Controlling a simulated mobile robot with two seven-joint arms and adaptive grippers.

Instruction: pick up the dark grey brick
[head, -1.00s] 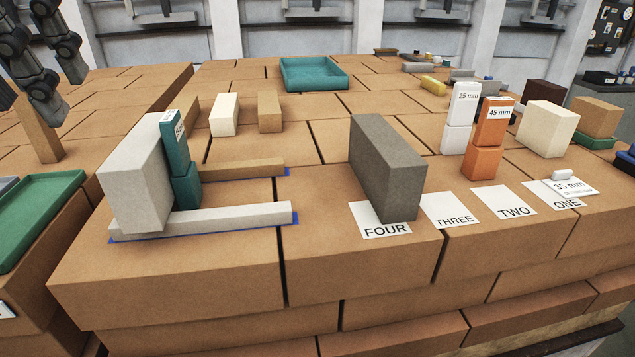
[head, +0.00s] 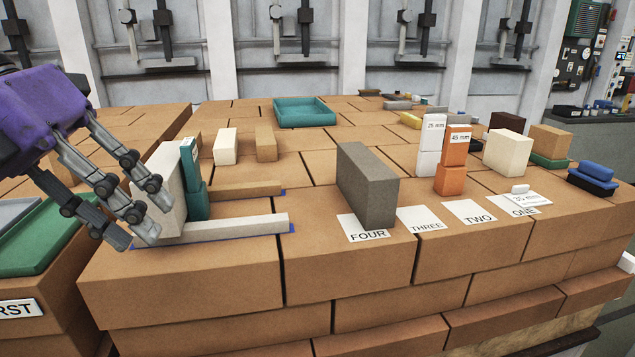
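The dark grey brick (head: 367,188) stands upright on its long edge, its near end by the white card marked FOUR (head: 362,230). No gripper is near it. My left gripper (head: 150,215) is at the left, its dark jointed fingers spread beside the pale grey-white brick (head: 165,185). The fingers overlap that brick's left edge in the view, and I cannot tell whether they touch it. The gap between the fingers looks empty. My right gripper is not in view.
Teal blocks (head: 192,178) stand against the pale brick, with low strips (head: 225,227) beside it. Cards marked THREE (head: 421,222), TWO (head: 470,212) and ONE lie to the right. Orange blocks (head: 452,165) and white blocks (head: 430,145) stand behind. A teal tray (head: 304,112) lies further back.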

